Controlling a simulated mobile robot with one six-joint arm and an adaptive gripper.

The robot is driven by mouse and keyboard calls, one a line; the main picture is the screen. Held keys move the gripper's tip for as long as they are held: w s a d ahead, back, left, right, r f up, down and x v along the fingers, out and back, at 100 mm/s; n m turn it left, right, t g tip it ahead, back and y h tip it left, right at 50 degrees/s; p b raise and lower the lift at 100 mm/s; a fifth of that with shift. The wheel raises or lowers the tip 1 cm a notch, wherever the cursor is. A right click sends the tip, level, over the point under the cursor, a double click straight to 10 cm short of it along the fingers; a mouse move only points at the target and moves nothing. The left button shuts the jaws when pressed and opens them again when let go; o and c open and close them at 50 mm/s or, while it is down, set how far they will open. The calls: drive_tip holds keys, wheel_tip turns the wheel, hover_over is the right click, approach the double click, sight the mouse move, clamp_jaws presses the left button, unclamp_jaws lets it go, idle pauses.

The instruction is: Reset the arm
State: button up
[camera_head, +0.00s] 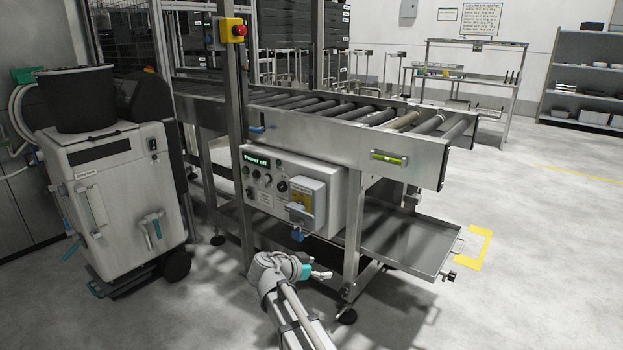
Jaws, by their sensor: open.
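My arm reaches up from the bottom edge of the head view, in front of the roller conveyor. My gripper (318,274) is at its end, pointing right, low and just below the control box. It is open and I see nothing between its fingers. The finger detail is small in this view.
A control box (262,196) reading "Power off" hangs under the roller conveyor (300,135). A drip tray (415,262) sits low at right. A wheeled white machine (112,190) stands at left. A red emergency button (238,31) tops a post. Floor at right is clear.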

drive_tip(key=s+d+f+n+g+y, duration=0.45)
drive_tip(key=s+d, duration=0.25)
drive_tip(key=s, duration=0.2)
drive_tip(key=s+d+f+n+g+y, duration=0.3)
drive_tip(key=s+d+f+n+y, duration=0.35)
drive_tip(key=s, duration=0.35)
wheel_tip(320, 180, up, 38)
drive_tip(key=p, duration=3.8)
drive_tip(key=shift+w+d, duration=0.35)
drive_tip(key=shift+d, duration=0.1)
